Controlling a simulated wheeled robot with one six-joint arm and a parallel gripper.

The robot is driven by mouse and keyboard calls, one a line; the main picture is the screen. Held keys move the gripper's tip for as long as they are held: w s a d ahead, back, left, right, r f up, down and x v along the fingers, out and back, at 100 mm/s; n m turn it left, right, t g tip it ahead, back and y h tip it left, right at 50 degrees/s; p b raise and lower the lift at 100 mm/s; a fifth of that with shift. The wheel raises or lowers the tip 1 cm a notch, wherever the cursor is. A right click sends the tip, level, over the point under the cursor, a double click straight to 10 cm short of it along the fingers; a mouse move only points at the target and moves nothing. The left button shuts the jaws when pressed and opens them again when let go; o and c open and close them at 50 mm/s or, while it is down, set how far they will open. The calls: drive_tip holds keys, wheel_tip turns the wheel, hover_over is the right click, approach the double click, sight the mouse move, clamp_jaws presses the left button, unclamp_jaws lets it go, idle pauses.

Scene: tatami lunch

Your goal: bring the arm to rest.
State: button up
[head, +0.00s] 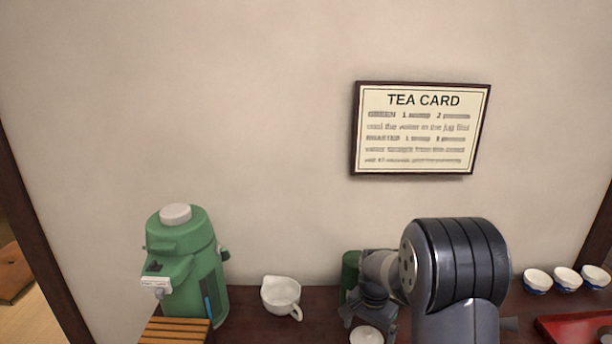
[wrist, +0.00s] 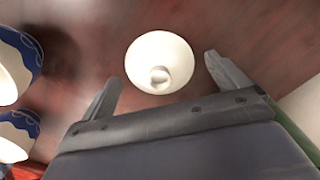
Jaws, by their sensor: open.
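My gripper (head: 367,312) is low over the dark counter, in front of the wall, with my arm partly hiding it in the head view. In the wrist view my gripper (wrist: 162,70) has its two fingers wide apart. A round white piece (wrist: 160,62) shows between and beyond the fingertips, with clear gaps to both and a small pale round shape inside its outline. I cannot tell whether that shape is a knob or something within. A small white round piece also shows just below the gripper in the head view (head: 366,335). Nothing is held.
A green dispenser (head: 182,262), slatted wooden piece (head: 175,331) and white spouted jug (head: 281,297) stand left. A green canister (head: 350,270) is close behind the gripper. Several blue-and-white cups (head: 536,280) and a red tray (head: 575,327) are right. A framed tea card (head: 419,128) hangs above.

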drive_tip(key=shift+r, duration=1.65)
